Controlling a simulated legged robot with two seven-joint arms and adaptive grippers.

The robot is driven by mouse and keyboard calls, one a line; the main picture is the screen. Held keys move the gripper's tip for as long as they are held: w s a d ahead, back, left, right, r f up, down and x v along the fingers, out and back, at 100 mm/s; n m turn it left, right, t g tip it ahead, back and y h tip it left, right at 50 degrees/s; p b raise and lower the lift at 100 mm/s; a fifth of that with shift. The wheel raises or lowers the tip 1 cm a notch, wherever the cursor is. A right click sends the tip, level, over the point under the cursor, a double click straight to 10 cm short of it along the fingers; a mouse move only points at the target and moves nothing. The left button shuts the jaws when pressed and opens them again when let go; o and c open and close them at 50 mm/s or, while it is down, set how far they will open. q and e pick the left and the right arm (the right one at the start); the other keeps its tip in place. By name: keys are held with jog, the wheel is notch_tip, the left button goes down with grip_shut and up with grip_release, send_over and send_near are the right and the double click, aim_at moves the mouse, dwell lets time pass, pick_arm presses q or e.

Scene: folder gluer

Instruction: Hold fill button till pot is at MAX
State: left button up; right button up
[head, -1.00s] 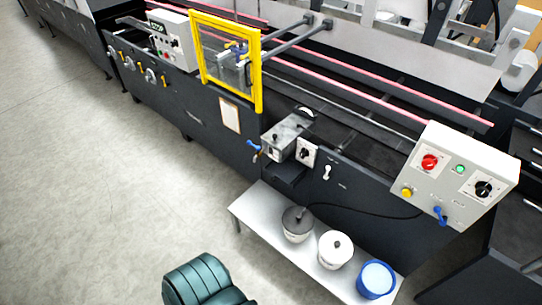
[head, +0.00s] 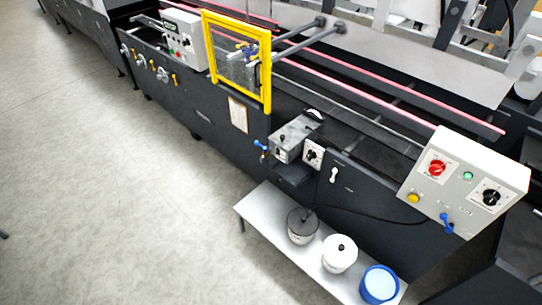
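On the machine's side is a grey metal box-like unit (head: 293,139) with a small black knob on top and a blue-handled valve (head: 261,146) at its left. A white plate with a black knob (head: 313,154) sits to its right. A pale control panel (head: 466,182) carries a red knob (head: 437,168), a green button (head: 467,176), a yellow button (head: 413,197), a black knob (head: 491,198) and a blue lever (head: 446,220). Labels are too small to read, so I cannot tell which is the fill button. No level mark is readable. Neither gripper is in view.
A low pale bench (head: 262,208) holds a grey-lidded pot (head: 302,228), a white lidded pot (head: 339,255) and a blue bucket (head: 379,284). A yellow-framed guard (head: 268,85) stands above the machine's edge. The floor (head: 110,200) at left is clear.

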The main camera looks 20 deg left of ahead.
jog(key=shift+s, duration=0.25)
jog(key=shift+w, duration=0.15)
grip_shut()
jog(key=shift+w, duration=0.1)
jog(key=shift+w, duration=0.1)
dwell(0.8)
